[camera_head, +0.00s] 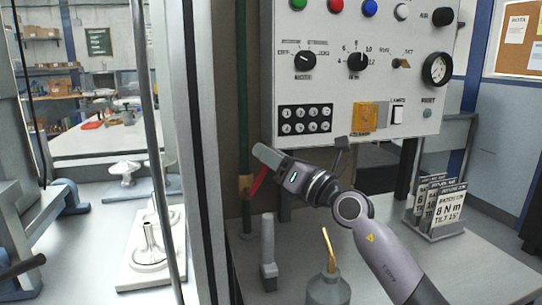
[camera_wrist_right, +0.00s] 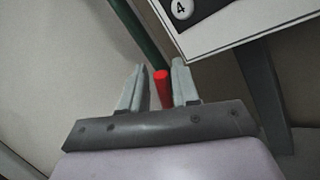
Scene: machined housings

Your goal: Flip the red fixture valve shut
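The red valve handle (camera_head: 257,184) slants beside a brass-coloured valve body (camera_head: 245,184) on the vertical green pipe (camera_head: 242,95), left of the control panel. My right gripper (camera_head: 266,156) is at the handle, in front of the pipe, and hides part of it. In the right wrist view the red handle (camera_wrist_right: 161,88) shows between the two fingers of the right gripper (camera_wrist_right: 159,82). Narrow gaps show on both sides of the handle, so the fingers look open around it. My left gripper is not in view.
The white control panel (camera_head: 345,75), with knobs, buttons and a gauge, hangs just above my right arm. A grey upright block (camera_head: 268,245) and a grey pot with a brass rod (camera_head: 328,288) stand on the bench below. A sign holder (camera_head: 436,208) stands at right.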

